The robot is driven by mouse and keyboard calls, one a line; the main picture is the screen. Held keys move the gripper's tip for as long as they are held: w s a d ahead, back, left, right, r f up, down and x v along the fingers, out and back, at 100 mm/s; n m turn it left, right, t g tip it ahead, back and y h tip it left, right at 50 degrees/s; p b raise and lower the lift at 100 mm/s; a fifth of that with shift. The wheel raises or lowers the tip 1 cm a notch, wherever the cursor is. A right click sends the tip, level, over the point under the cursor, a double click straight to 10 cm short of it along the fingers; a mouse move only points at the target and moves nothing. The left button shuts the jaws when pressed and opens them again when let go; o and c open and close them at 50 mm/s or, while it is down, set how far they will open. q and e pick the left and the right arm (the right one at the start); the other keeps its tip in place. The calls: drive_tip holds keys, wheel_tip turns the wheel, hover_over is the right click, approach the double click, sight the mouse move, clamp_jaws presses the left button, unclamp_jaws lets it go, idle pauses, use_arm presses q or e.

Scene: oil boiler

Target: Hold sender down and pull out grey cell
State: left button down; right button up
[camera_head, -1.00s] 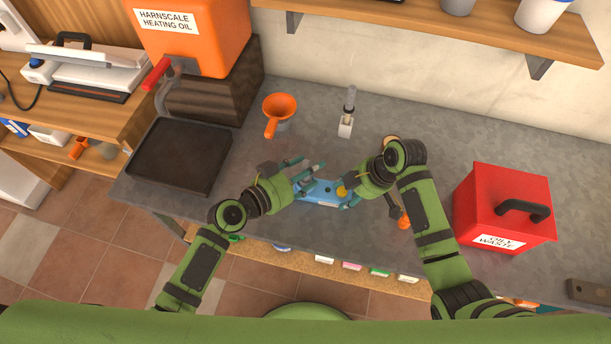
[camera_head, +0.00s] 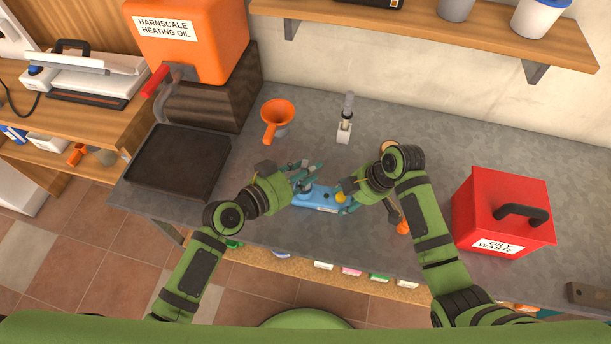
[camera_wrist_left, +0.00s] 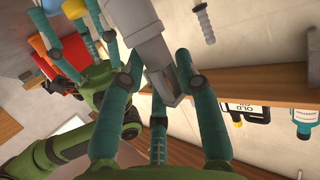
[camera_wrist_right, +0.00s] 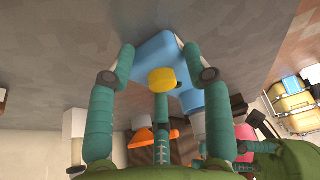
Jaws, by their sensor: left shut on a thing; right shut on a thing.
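The blue sender (camera_head: 318,198) lies on the grey worktop. Its yellow button (camera_wrist_right: 161,79) shows in the right wrist view. My right gripper (camera_head: 346,202) is shut on the sender, with a finger on each side of its blue body (camera_wrist_right: 150,50). My left gripper (camera_head: 309,176) is at the sender's left end, a little higher in the head view. It is shut on the grey cell (camera_wrist_left: 150,45), which lies between its fingers in the left wrist view. My fingers hide the cell in the head view, and I cannot tell how far it sits in the sender.
An orange funnel (camera_head: 277,112) and a small white stand (camera_head: 344,133) are behind the grippers. A black tray (camera_head: 175,160) is at left, a red oily-waste box (camera_head: 505,210) at right. The worktop's front edge is close.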

use_arm(q)
wheel_tip(320, 180, up, 7)
drive_tip(key=shift+r, duration=0.2)
use_arm(e)
drive_tip(key=shift+s+d+f, duration=0.1)
drive_tip(key=shift+s+f, duration=0.25)
drive_tip(key=shift+f, duration=0.05)
drive_tip(key=o, duration=1.4)
drive_tip(key=shift+c, duration=0.2)
use_arm(q)
drive_tip(key=shift+w+f, duration=0.1)
drive_tip(key=shift+w, duration=0.05)
use_arm(e)
drive_tip(key=shift+w, duration=0.2)
drive_tip(key=shift+r, duration=0.1)
